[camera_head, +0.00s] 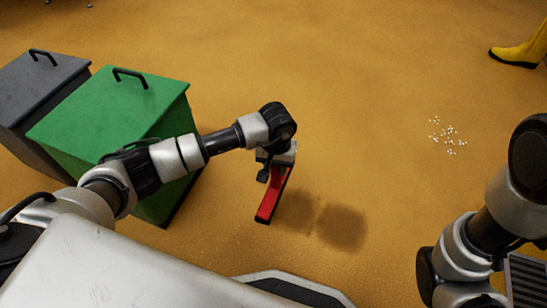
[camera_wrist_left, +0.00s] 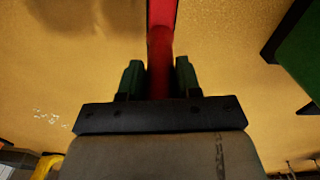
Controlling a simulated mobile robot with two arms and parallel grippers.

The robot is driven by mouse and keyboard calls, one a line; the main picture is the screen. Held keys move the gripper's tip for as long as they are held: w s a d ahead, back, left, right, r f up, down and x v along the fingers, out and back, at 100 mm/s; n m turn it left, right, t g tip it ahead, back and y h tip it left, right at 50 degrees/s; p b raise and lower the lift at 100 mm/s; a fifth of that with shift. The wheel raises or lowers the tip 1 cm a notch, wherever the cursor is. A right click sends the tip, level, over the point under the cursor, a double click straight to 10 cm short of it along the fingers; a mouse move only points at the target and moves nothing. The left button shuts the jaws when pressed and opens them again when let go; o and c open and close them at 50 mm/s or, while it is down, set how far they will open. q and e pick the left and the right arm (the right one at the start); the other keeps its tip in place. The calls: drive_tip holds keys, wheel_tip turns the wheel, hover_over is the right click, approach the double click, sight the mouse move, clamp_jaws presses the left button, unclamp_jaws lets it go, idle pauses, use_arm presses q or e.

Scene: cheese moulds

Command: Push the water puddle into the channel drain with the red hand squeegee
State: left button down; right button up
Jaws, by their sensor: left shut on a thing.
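My left gripper (camera_head: 272,168) is shut on the red hand squeegee (camera_head: 268,206), which hangs below it over the floor. In the left wrist view the red squeegee (camera_wrist_left: 161,45) runs up from between the two fingers (camera_wrist_left: 159,80); its far end is out of frame. Dark patches (camera_head: 341,228) lie on the floor just right of the squeegee; I cannot tell whether they are water or shadow. A dark slatted grate (camera_head: 526,281), which looks like the channel drain, shows at the lower right, partly hidden by my right arm. My right gripper is not in view.
A green lidded bin (camera_head: 110,108) and a grey lidded bin (camera_head: 40,82) stand at the left, close to my left arm. Small white bits (camera_head: 448,138) lie scattered on the ochre floor. A yellow boot (camera_head: 520,52) is at the upper right. The middle floor is open.

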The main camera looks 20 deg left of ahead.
sight(276, 182)
use_arm(q)
drive_tip(key=shift+f+b, duration=3.1)
drive_tip(key=shift+f, duration=1.1)
